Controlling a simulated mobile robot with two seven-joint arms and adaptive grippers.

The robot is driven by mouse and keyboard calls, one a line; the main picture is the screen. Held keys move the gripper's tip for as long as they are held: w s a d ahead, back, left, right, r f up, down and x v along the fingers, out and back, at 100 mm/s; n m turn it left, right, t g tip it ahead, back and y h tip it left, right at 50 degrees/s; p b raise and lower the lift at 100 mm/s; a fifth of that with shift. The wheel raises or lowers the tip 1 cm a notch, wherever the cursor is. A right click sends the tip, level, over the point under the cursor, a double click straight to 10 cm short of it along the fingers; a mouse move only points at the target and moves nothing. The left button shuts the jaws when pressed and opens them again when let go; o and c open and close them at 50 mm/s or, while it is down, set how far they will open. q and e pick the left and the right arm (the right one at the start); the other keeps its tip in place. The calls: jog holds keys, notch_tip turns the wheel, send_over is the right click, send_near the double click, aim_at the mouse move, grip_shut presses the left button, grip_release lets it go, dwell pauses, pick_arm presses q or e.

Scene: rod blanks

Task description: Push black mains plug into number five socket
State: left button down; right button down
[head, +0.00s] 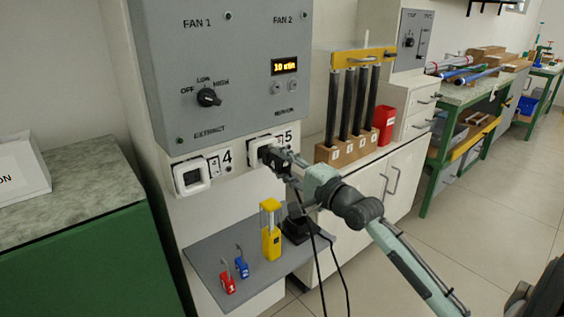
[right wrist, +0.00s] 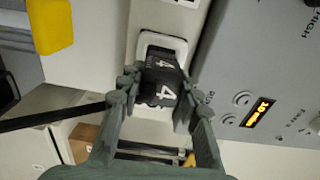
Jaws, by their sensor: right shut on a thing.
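My right gripper (head: 277,158) comes in from the right and is shut on the black mains plug (right wrist: 165,78). In the right wrist view the plug carries white "4" marks and sits between both fingers. The plug is right in front of the white-framed number five socket (head: 256,149), which also shows in the right wrist view (right wrist: 152,38). The plug covers much of the socket opening; I cannot tell how deep it is in. The number four socket (head: 187,177) is to the left, with a dark opening. My left gripper is not in view.
A grey shelf (head: 212,260) below holds a red padlock (head: 227,284), a blue padlock (head: 242,268), a yellow device (head: 271,243) and a black base (head: 297,229). Black cables (head: 322,268) hang past its edge. A wooden rack (head: 347,150) of dark rods stands right.

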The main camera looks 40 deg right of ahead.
aim_at(274, 159)
jog(key=shift+w+a, duration=0.1)
jog(key=shift+w, duration=1.5)
dwell(0.4)
jog(key=c, duration=1)
grip_release()
jog(key=s, duration=0.8)
jog(key=s+d, duration=0.1)
jog(key=s, duration=0.3)
